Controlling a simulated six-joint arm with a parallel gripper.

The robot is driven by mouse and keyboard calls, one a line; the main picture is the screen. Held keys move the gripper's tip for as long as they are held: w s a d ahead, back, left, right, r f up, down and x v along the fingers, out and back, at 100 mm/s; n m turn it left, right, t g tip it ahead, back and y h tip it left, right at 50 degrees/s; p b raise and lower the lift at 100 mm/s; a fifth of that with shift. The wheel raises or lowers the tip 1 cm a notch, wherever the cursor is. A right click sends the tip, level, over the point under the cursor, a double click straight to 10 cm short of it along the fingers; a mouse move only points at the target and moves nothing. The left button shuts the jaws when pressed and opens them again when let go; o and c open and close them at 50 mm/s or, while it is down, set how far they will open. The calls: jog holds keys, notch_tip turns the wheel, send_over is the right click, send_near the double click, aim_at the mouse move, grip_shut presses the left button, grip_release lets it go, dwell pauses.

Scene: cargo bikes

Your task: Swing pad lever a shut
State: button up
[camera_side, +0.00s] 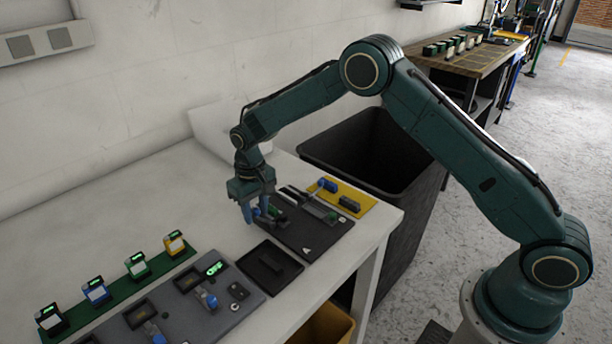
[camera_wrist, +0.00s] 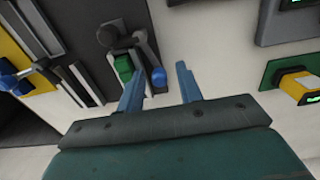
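My gripper (camera_side: 258,212) points down over the far left end of a dark plate (camera_side: 318,240). In the wrist view my gripper (camera_wrist: 161,62) is open, its two blue fingers apart. A lever with a blue knob (camera_wrist: 158,77) lies in the gap between them, nearer the left finger; contact cannot be told. The lever's arm runs up beside a dark round pivot (camera_wrist: 108,34) and a green block (camera_wrist: 124,67). In the side view the fingers partly hide this lever. A pale "A"-like mark (camera_side: 306,249) is on the plate; which lever it labels is unclear.
A second blue-knobbed lever (camera_side: 328,185) sits by a yellow plate (camera_side: 357,200) at the right. A black tray (camera_side: 270,268) and a grey panel (camera_side: 240,290) with blue-knobbed levers lie in front. A green strip (camera_side: 110,297) carries several small devices. Bare white table lies left.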

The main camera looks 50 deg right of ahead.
aim_at(255, 209)
jog(key=shift+a+r, duration=0.1)
jog(key=shift+r, duration=2.15)
jog(key=shift+r, duration=1.5)
